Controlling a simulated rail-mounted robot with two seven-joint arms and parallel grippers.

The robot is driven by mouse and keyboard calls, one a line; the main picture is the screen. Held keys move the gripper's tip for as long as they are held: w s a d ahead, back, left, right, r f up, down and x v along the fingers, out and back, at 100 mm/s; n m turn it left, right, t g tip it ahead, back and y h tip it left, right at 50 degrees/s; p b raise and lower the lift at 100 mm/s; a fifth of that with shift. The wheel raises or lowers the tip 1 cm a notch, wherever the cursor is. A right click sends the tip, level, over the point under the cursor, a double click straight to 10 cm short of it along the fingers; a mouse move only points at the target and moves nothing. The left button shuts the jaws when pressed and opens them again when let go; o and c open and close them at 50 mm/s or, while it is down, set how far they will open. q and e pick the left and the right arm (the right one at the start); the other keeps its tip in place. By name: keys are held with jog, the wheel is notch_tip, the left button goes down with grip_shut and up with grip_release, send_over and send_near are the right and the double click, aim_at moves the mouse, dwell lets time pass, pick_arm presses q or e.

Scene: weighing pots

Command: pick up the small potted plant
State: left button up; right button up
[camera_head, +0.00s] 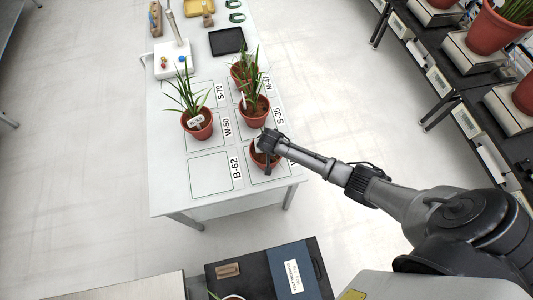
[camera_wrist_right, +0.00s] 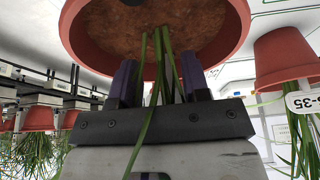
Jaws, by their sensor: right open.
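A small potted plant in a terracotta pot (camera_head: 259,161) stands at the near right of the white table, partly hidden by my right gripper (camera_head: 268,150). In the right wrist view, which looks upside down, the pot (camera_wrist_right: 235,22) with brown soil fills the top. My right gripper (camera_wrist_right: 158,88) is open there, its two dark fingers at the pot's rim with a few green leaves between them. I cannot tell whether the fingers touch the pot. My left gripper is not in view.
Other potted plants stand on the table: one at left (camera_head: 197,124), one behind (camera_head: 254,112), and one further back. The marked square by the B-62 label (camera_head: 235,168) is empty. A scale (camera_head: 173,60) and black tray (camera_head: 227,41) are further back.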

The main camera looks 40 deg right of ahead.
grip_shut()
dwell(0.3)
dwell(1.0)
jog(key=shift+r, duration=0.1)
